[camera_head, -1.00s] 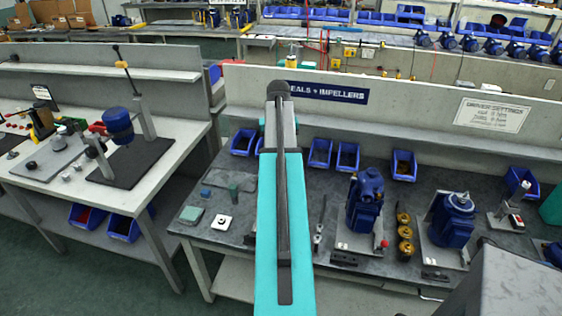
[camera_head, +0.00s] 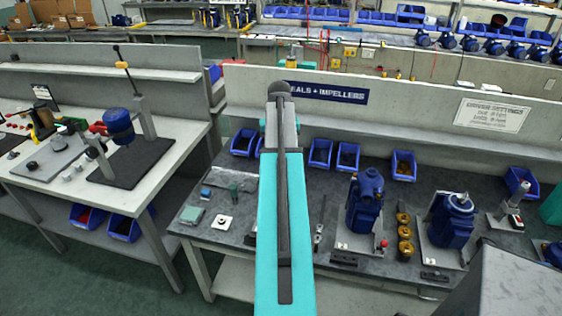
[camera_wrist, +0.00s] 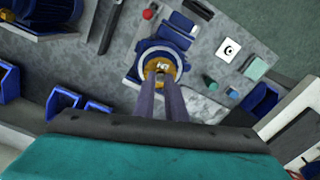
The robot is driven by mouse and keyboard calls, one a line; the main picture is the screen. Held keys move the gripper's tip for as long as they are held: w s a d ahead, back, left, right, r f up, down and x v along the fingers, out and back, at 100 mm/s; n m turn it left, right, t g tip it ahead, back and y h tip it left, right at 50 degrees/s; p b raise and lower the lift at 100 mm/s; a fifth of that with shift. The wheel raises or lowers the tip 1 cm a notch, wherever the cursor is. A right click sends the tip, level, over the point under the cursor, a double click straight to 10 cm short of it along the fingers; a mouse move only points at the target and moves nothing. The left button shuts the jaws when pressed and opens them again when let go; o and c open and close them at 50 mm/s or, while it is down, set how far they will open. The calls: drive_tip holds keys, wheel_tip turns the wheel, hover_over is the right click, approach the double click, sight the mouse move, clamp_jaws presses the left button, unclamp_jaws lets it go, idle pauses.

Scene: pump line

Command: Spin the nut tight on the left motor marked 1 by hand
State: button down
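A small nut-like part shows at the ring's centre, right at my fingertips. The two long fingers reach over the near side of the ring, with a narrow gap between them. Whether they touch or grip the nut I cannot tell. No number on the motor is readable. In the head view my arm covers my gripper and the bench behind it, so this motor is hidden there.
Two more blue motors, one near the middle (camera_head: 365,203) and one at right (camera_head: 452,222), stand right of my arm, with brass fittings (camera_head: 404,232) between them. A white tile (camera_head: 222,222) lies left of my arm. Blue bins (camera_head: 320,152) line the bench's back.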

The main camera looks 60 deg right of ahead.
idle(0.4)
drive_tip(key=m+p, duration=0.1)
drive_tip(key=m, duration=0.2)
drive_tip(key=shift+m, duration=0.4)
drive_tip(key=shift+m+p, duration=0.5)
drive_tip(key=shift+m, duration=1.1)
drive_tip(key=shift+m, duration=0.7)
drive_tip(key=m+p, duration=0.1)
drive_tip(key=m, duration=0.3)
drive_tip(key=shift+m+p, duration=0.3)
drive_tip(key=shift+m, duration=0.5)
